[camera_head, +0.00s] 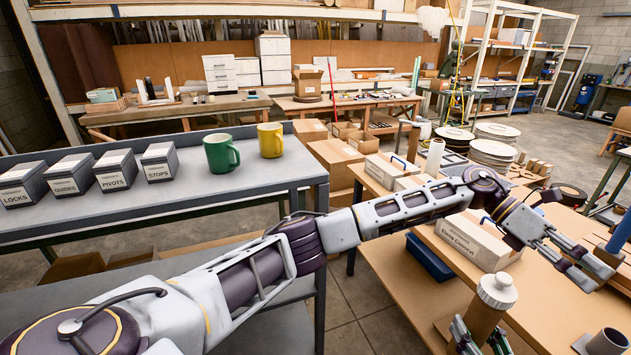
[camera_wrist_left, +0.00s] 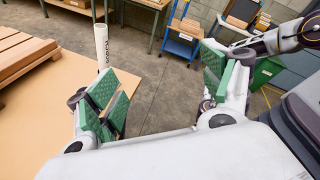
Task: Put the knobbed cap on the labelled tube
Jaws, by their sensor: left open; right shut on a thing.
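A white knobbed cap (camera_head: 497,290) sits at the top of a brown tube (camera_head: 484,320) near the bottom of the head view. My right gripper (camera_head: 480,342) is shut around that tube below the cap; its lower part is out of frame. I cannot see a label on this tube. A white tube with dark lettering (camera_wrist_left: 102,46) stands upright in the left wrist view, beyond the left-hand finger. My left gripper (camera_head: 580,268) reaches over the bench to the right of the cap, open and apart from it. Its fingers (camera_wrist_left: 162,92) have nothing between them in the wrist view.
A dark-mouthed cylinder (camera_head: 606,342) and a blue cylinder (camera_head: 620,236) stand at the right. Green (camera_head: 221,153) and yellow (camera_head: 270,140) mugs stand on the grey table.

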